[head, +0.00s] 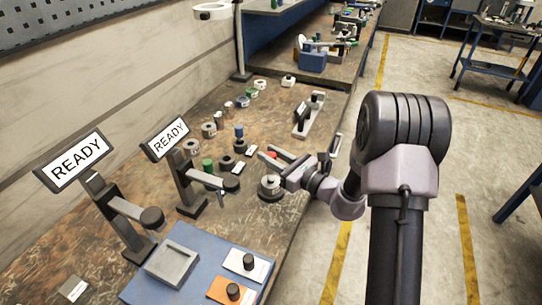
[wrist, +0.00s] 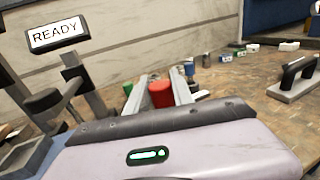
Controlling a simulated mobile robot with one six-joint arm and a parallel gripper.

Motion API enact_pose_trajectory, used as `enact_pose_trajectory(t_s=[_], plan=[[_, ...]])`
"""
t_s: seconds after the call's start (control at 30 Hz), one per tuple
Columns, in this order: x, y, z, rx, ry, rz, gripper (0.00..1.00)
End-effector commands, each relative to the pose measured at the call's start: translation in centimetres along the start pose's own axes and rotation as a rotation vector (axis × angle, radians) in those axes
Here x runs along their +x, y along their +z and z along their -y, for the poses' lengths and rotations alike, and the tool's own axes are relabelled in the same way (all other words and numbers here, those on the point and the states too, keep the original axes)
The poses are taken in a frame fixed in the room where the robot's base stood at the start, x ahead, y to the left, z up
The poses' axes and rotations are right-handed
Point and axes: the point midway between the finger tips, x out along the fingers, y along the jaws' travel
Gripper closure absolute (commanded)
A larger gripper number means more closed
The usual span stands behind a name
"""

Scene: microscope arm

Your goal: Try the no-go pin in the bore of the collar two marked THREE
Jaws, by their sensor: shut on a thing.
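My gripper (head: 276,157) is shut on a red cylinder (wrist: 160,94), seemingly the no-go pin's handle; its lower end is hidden. In the head view my gripper is above the bench, close to a grey collar on a dark round base (head: 270,187). I cannot tell whether the pin touches it. Other grey collars (head: 209,130) and (head: 191,147) stand further left. Their markings are too small to read, so I cannot tell which is marked THREE. A green-topped pin (head: 207,165) and a blue-topped pin (head: 239,131) stand among the collars.
Two stands carry READY screens (head: 78,160) and (head: 169,138), their arms reaching over the bench. A blue mat (head: 205,243) with a grey tray (head: 172,262) lies at the front. A handled grey block (head: 308,115) is at the right edge. Small parts line the back.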

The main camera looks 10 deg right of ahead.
Motion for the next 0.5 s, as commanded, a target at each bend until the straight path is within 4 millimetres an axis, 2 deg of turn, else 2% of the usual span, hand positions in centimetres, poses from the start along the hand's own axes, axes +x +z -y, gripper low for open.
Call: enact_pose_trajectory(t_s=[0.27,0.5], plan=[[0.0,0.2,0.0,0.0,0.0,0.0,1.0],[0.0,2.7,0.0,-0.001,0.0,0.0,1.0]])
